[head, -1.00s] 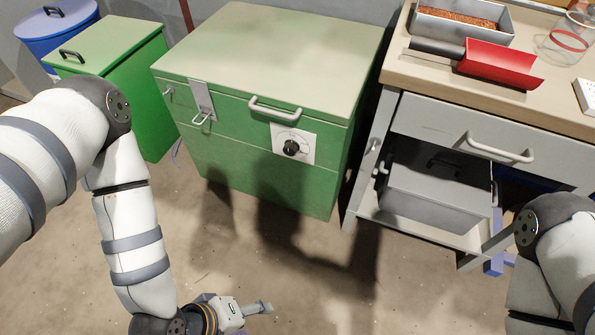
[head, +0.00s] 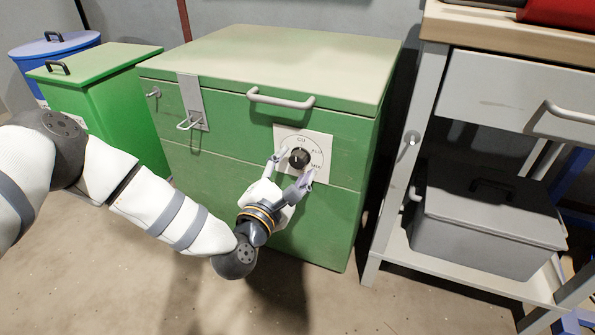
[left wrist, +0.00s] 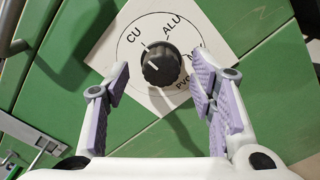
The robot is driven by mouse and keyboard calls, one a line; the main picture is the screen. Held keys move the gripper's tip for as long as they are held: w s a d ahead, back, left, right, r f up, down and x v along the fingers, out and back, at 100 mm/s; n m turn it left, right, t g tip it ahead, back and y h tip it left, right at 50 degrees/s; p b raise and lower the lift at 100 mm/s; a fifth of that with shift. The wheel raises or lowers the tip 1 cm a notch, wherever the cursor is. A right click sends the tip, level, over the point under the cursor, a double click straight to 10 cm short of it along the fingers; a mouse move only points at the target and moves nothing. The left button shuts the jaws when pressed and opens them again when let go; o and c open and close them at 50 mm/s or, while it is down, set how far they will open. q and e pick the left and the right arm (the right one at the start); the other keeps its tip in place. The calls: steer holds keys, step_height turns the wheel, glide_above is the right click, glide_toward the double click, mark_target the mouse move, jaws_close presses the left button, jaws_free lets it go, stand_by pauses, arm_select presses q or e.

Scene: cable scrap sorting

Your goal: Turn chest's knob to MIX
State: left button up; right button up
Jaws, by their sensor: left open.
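The green chest (head: 225,165) stands ahead with a white dial plate (head: 318,143) on its front. The black round knob (head: 299,158) sits in the plate's middle. In the left wrist view the knob (left wrist: 161,66) is ringed by labels: CU, ALU and PVC are readable, and another near the right finger is partly covered. A pale mark shows on the knob's left part; its exact setting is hard to tell. My left gripper (head: 293,168) is open at the plate, with one finger on each side of the knob. In the left wrist view the gripper (left wrist: 162,80) shows gaps on both sides.
The chest has a lid handle (head: 281,98) above the plate and a metal latch (head: 192,105) to the left. A green bin (head: 105,110) and blue bin (head: 52,48) stand left. A workbench (head: 400,170) with a grey box (head: 487,225) below stands close on the right.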

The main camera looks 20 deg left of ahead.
arm_select(q)
steer(key=shift+w, duration=0.95)
steer(key=shift+d, duration=0.1)
steer(key=c, duration=1.2)
